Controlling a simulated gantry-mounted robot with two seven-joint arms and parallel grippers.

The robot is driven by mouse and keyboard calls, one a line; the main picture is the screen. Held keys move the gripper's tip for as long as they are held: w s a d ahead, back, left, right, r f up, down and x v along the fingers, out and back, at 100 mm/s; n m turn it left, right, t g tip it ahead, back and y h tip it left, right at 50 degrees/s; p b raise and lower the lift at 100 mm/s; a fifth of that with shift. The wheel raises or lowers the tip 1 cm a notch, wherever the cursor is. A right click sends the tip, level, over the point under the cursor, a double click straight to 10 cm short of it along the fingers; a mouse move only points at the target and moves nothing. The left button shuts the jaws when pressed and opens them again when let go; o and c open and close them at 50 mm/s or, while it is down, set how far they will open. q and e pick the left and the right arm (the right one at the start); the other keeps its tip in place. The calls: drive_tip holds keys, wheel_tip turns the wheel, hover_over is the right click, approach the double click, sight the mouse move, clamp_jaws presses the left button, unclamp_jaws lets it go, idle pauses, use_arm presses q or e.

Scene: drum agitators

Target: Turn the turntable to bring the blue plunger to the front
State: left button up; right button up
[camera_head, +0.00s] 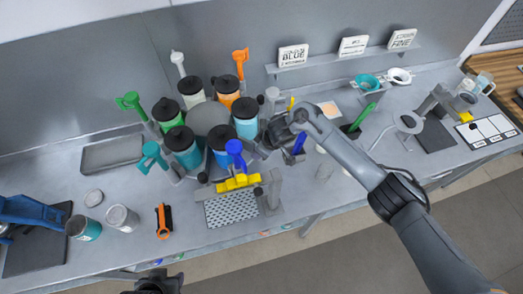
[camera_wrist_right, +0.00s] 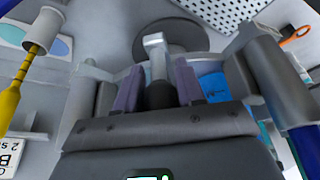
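The turntable's grey hub (camera_head: 205,118) stands mid-left in the head view, ringed by several black-lidded coloured canisters. The blue plunger (camera_head: 235,150) is upright in a holder on the near side, in front of the blue canister (camera_head: 218,157), close to a yellow bracket (camera_head: 238,183). My right gripper (camera_head: 272,135) is at the turntable's right edge, beside the light blue canister (camera_head: 245,125). In the right wrist view its fingers (camera_wrist_right: 157,90) stand apart on both sides of a pale grey handle; I cannot tell contact. A dark part of my left gripper (camera_head: 155,283) shows at the bottom edge; its fingers are unclear.
Other plungers stand round the ring: green (camera_head: 132,103), teal (camera_head: 152,152), white (camera_head: 178,62) and orange (camera_head: 240,62). A perforated tray (camera_head: 230,210) lies in front. A labelled shelf (camera_head: 345,58) is behind.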

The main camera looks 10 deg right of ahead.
drive_tip(key=o, duration=0.3)
drive_tip(key=shift+a, duration=0.1)
drive_tip(key=p+v, duration=0.1)
drive_tip(key=v, duration=0.9)
drive_tip(key=shift+r, duration=0.35)
